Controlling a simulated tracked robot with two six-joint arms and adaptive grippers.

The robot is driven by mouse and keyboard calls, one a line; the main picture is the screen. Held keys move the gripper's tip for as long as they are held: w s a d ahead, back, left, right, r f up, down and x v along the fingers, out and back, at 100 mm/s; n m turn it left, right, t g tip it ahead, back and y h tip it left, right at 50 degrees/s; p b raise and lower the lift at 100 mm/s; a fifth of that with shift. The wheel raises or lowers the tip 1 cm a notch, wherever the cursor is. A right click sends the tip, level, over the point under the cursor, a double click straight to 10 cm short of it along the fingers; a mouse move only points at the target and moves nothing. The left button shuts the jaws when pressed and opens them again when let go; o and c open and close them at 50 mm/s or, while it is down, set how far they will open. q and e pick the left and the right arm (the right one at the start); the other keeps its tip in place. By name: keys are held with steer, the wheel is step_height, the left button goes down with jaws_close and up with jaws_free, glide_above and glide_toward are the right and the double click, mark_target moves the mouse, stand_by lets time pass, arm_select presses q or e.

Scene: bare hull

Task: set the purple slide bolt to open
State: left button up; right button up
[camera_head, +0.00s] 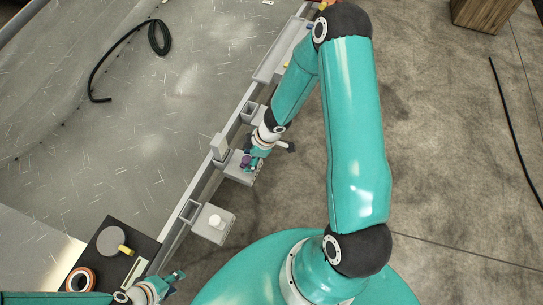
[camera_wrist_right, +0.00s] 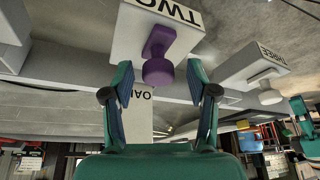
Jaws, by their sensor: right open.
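The purple slide bolt (camera_wrist_right: 158,68) has a round knob on a short stem, on a pale grey block (camera_wrist_right: 127,35) marked "TWO" in the right wrist view.
A neighbouring block marked "THREE" (camera_wrist_right: 250,62) has a white knob (camera_wrist_right: 269,95). Another block with a white knob (camera_head: 215,221) stands along the rail in the head view. A dark panel (camera_head: 120,240) lies at lower left. A black cable (camera_head: 110,55) lies on the metal hull.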

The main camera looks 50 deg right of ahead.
steer(key=shift+s+d+r, duration=0.15)
steer(key=shift+s+r, duration=0.1)
steer(key=shift+r, duration=0.15)
steer(key=s+d, duration=0.7)
steer(key=d, duration=0.2)
steer(key=shift+s, duration=0.4)
